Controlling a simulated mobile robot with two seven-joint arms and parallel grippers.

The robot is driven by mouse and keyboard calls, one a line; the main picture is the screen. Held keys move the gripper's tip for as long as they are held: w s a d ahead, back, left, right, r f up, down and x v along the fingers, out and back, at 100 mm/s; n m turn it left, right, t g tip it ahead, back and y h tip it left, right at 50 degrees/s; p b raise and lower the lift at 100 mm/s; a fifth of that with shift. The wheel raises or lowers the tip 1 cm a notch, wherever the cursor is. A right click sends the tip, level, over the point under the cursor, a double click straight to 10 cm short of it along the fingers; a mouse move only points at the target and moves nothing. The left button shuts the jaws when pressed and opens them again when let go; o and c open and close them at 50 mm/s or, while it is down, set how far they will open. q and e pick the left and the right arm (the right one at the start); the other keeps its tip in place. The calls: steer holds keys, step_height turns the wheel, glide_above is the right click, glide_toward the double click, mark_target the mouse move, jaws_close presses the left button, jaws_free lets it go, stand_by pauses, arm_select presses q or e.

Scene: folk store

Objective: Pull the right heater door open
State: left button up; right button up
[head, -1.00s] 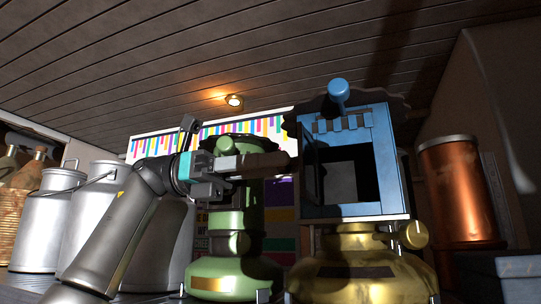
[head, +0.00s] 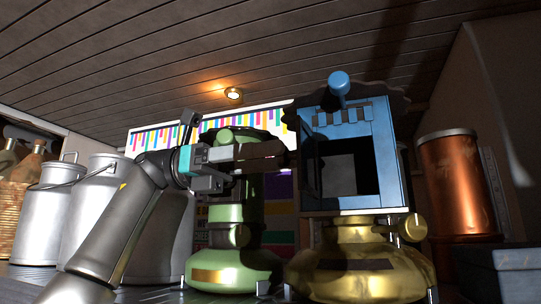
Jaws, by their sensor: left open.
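The right heater has a blue box (head: 384,160) on a gold rounded base (head: 345,255), with a blue knob (head: 339,82) on top. The front of the box is open onto a dark inside. A dark narrow panel (head: 311,165) stands at the left side of the opening; it looks like the door seen nearly edge-on, swung out. My left gripper (head: 262,160) is open and empty, pointing right, in front of the green heater. Its shadowed fingertips are just left of the blue box; whether they touch the panel I cannot tell. My right gripper is not in view.
The green heater (head: 226,270) stands close left of the gold base, partly behind my left gripper. Metal milk cans (head: 42,215) stand at the left. A copper cylinder (head: 455,185) and a grey-blue box (head: 500,270) are at the right.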

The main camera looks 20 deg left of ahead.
arm_select(q)
steer(key=a, duration=0.7)
steer(key=shift+w+a, duration=0.25)
steer(key=shift+a, duration=0.05)
steer(key=shift+f, duration=0.1)
stand_by(0.6)
